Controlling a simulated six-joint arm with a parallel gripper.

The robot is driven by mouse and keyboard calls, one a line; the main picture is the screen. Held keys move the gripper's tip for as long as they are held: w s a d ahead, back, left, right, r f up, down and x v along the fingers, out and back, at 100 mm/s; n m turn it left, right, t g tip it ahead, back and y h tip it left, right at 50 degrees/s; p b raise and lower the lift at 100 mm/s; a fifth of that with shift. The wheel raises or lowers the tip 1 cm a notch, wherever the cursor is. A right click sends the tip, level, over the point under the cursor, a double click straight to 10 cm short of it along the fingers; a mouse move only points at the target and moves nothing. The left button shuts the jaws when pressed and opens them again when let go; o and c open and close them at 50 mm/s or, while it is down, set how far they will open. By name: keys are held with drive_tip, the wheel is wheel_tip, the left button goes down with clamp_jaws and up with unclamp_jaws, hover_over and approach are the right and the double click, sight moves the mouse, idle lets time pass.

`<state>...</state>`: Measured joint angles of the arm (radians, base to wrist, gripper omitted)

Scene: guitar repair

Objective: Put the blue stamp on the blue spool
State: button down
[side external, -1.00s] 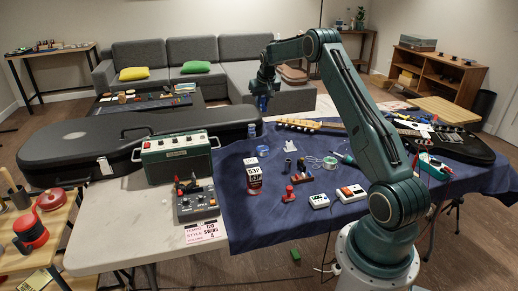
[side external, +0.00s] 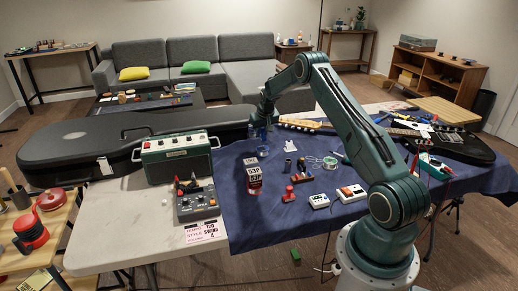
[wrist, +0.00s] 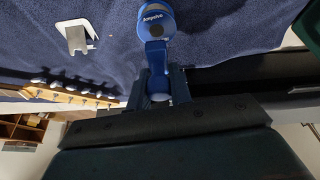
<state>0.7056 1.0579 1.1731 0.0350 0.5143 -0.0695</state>
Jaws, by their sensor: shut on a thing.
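My gripper (wrist: 158,88) is shut on the blue stamp (wrist: 154,56), with the stamp's rounded handle between the fingers. The blue spool (wrist: 156,18), with a lettered label, stands on the blue cloth just beyond the stamp in the wrist view. The stamp's lower end overlaps the spool's near edge in that view; I cannot tell whether they touch. In the side view my gripper (side external: 264,119) is low over the table's far edge, close above the spool (side external: 258,133).
A black guitar case (side external: 75,150) lies left of the spool and a green amplifier box (side external: 176,158) stands in front of it. A guitar neck lies to the right.

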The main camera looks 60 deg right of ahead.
sight(263, 136)
drive_tip(key=shift+f, duration=2.15)
drive_tip(key=shift+f, duration=0.1)
drive_tip(key=c, duration=1.3)
unclamp_jaws()
drive_tip(key=shift+o, duration=0.2)
drive_tip(key=v, duration=1.2)
